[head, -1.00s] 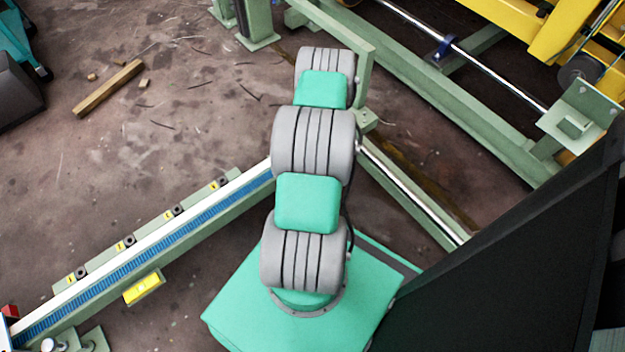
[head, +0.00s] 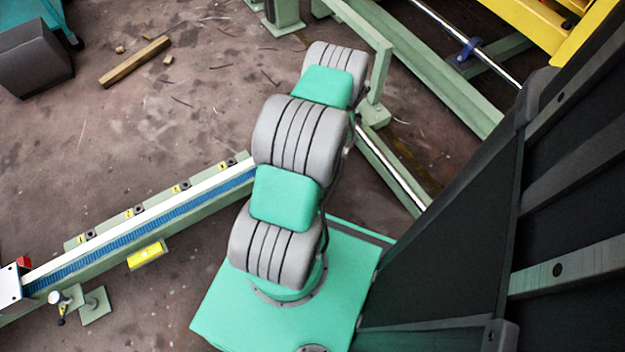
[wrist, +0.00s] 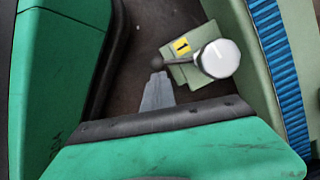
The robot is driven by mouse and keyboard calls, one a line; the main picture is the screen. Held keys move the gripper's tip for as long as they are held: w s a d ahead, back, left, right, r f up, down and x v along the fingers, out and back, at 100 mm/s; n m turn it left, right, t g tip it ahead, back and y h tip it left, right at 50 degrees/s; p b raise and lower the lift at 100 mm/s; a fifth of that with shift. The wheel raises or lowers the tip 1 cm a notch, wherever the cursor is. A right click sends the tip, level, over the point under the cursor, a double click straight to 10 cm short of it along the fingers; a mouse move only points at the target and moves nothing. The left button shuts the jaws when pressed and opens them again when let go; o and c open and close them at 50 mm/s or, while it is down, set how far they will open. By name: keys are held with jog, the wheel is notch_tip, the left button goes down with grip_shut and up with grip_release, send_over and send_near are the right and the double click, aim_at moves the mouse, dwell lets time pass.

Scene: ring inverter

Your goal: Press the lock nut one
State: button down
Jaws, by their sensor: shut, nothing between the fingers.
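In the wrist view, a round white-topped knob (wrist: 220,58) stands on a pale green plate (wrist: 183,74), beside a yellow label marked 1 (wrist: 180,47); I take it as lock nut one. A dark stem with a ball end reaches left from it. My gripper (wrist: 158,76) is shut and empty, its grey tip just below that ball end in the picture and left of the white top. I cannot tell whether it touches. In the head view, a small white knob (head: 55,298) shows at lower left; my gripper is hidden there behind my arm.
A pale green rail with a blue strip (head: 150,232) runs diagonally at left; it also shows at the right of the wrist view (wrist: 278,60). Small yellow-marked fittings line it. A wooden block (head: 135,62) lies on the open brown floor. Green frames (head: 420,60) stand behind.

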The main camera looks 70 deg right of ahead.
jog(key=shift+w+a, duration=0.25)
jog(key=shift+a, duration=0.1)
jog(key=shift+w+a, duration=0.1)
jog(key=shift+a, duration=0.05)
dwell(0.3)
jog(key=s+d+r+p, duration=0.3)
jog(key=s+d+r, duration=0.1)
jog(key=r, duration=0.6)
jog(key=shift+s, duration=0.8)
